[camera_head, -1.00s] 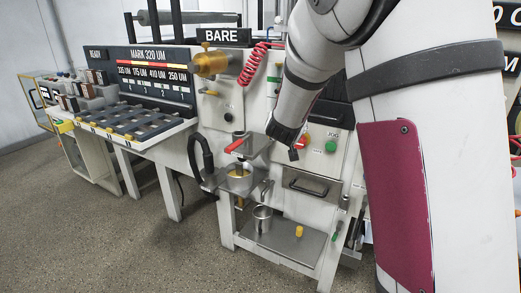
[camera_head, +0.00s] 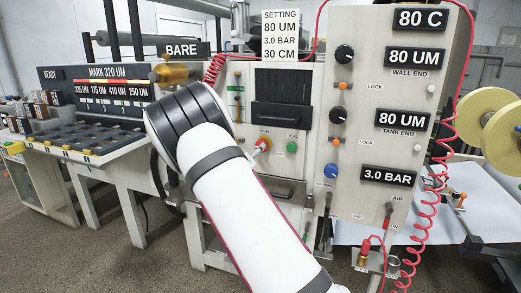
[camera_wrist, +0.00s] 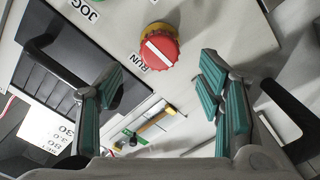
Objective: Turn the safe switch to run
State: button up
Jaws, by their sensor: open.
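The safe switch is a red round knob (camera_wrist: 160,48) on a yellow collar, with a white bar across its face set diagonally in the wrist view. A RUN label (camera_wrist: 137,62) sits beside it. In the head view the red knob (camera_head: 263,143) is on the pale panel left of the green JOG button (camera_head: 292,147). My gripper (camera_wrist: 160,75) is open, its two green-padded fingers spread on either side of the knob's place in the wrist view. Nothing is between the pads, and contact with the knob does not show. In the head view my arm hides the gripper.
A black handle (camera_wrist: 40,45) lies left in the wrist view. A yellow-ended lever (camera_wrist: 155,120) by a green label is below the knob.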

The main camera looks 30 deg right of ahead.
jog(key=b+x, duration=0.1)
jog(key=x, duration=0.7)
jog(key=c, duration=1.1)
